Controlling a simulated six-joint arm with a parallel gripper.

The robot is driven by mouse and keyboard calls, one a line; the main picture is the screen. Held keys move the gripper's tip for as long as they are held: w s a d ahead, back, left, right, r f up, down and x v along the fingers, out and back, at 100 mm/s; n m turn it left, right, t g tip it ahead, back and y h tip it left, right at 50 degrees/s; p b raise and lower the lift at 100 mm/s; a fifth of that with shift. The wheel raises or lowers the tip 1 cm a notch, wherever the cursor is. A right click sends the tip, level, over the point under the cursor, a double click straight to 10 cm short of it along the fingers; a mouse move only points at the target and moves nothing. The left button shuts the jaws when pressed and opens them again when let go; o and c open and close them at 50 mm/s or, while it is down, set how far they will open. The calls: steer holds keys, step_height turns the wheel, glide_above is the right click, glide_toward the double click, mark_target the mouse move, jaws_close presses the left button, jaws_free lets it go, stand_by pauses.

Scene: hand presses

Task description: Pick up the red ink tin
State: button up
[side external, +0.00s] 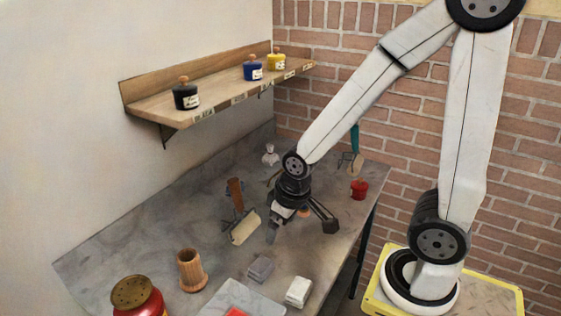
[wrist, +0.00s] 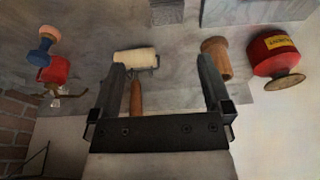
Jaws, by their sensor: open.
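The red ink tin (side external: 359,189) is a small red pot near the bench's right edge in the side view, to the right of my gripper (side external: 301,229). In the wrist view a red tin (wrist: 58,70) shows at the left, partly overlapped by a blue and orange knobbed object (wrist: 47,42). My gripper (wrist: 162,68) is open and empty, its two fingers spread above the bench. The tin lies outside the fingers, apart from them.
A roller (side external: 245,228) lies left of my gripper. A wooden pot (side external: 191,271), a large red can (side external: 138,298), a grey block (side external: 261,269) and a white block (side external: 298,291) stand nearer the camera. A wall shelf (side external: 215,98) holds black, blue and yellow tins.

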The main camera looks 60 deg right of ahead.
steer(key=w+d+f+m+t, duration=0.2)
steer(key=w+d+m, duration=0.25)
steer(key=d, duration=0.25)
steer(key=m+g+h, duration=0.5)
steer(key=m+h, duration=0.4)
steer(key=m, duration=0.5)
glide_toward(358, 187)
steer(key=shift+n, duration=0.25)
steer(key=x, duration=0.5)
steer(key=shift+s, duration=0.15)
steer(key=shift+x, duration=1.35)
steer(key=shift+x, duration=2.55)
